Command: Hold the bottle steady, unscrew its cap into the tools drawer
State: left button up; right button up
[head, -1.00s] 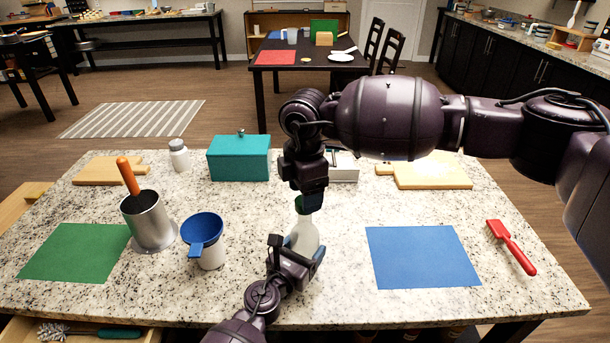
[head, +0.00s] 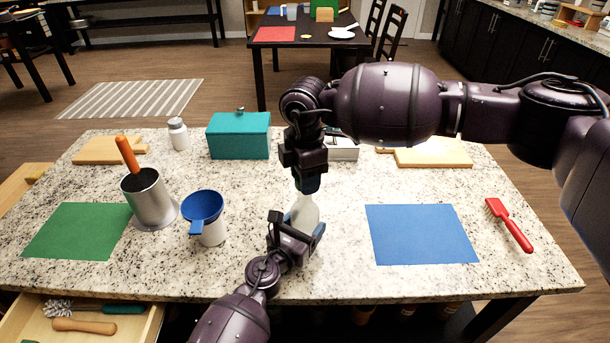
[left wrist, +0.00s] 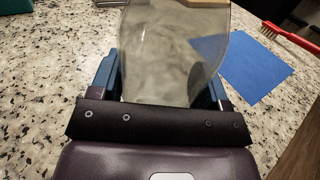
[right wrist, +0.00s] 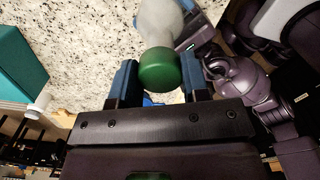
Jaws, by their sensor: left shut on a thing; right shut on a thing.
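The pale translucent bottle (head: 306,212) stands upright near the counter's front middle. My left gripper (head: 297,232) is shut around its body, and the left wrist view shows the bottle (left wrist: 175,50) between the two fingers. My right gripper (head: 307,186) points down over the bottle's top and is shut on the green cap (right wrist: 160,70). The cap sits at the bottle's neck in the right wrist view, and my fingers hide it in the head view. An open drawer (head: 150,322) at lower left holds a brush (head: 120,308) and a wooden-handled tool (head: 84,326).
A blue-topped jug (head: 206,222) and a metal canister (head: 150,200) stand left of the bottle. A teal box (head: 238,138) is behind. Green (head: 75,231) and blue (head: 420,234) mats lie flat. A red brush (head: 510,226) lies right.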

jog(key=n, duration=0.3)
jog(key=shift+n, duration=0.4)
jog(key=n, duration=1.7)
jog(key=shift+n, duration=0.3)
jog(key=n, duration=0.4)
jog(key=shift+r, duration=0.1)
jog(key=n, duration=0.9)
jog(key=shift+n, duration=0.4)
jog(key=n, duration=0.6)
jog(key=shift+n, duration=0.4)
jog(key=n, duration=1.1)
jog(key=shift+n, duration=0.4)
jog(key=shift+r, duration=0.45)
